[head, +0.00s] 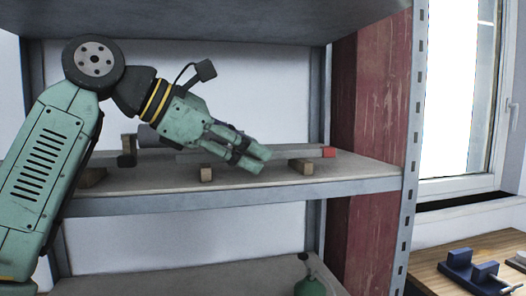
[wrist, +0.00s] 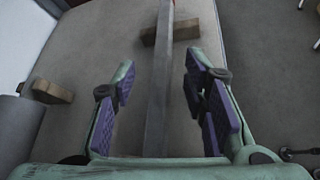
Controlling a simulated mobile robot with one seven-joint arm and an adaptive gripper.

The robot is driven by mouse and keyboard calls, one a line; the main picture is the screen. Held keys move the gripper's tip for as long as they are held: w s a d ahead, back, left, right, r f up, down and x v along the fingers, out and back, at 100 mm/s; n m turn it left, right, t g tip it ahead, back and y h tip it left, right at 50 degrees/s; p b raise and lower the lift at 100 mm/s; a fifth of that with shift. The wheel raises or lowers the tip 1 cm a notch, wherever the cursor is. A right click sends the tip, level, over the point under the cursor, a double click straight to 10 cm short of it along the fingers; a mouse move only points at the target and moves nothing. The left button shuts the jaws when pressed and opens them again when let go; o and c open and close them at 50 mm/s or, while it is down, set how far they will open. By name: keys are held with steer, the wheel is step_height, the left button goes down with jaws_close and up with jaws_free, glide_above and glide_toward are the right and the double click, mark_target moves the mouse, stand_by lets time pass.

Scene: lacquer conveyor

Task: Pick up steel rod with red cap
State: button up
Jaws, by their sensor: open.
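The steel rod (head: 290,151) lies along the shelf board, raised on small wooden blocks, with its red cap (head: 329,152) at the right end. In the wrist view the rod (wrist: 162,70) runs up the middle of the picture, with a bit of red at the top edge. My gripper (head: 256,160) is over the shelf, tilted down to the right, and hides part of the rod in the head view. In the wrist view my gripper (wrist: 160,66) is open, its purple-padded fingers on either side of the rod with gaps visible.
Wooden blocks (head: 301,166) (head: 206,174) stand on the shelf (head: 345,174). A grey cylinder (wrist: 18,130) lies left of the rod in the wrist view. An upper shelf (head: 200,20) hangs above my arm. A metal upright (head: 414,120) and a red post (head: 375,90) stand right.

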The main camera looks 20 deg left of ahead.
jaws_close()
stand_by(0.6)
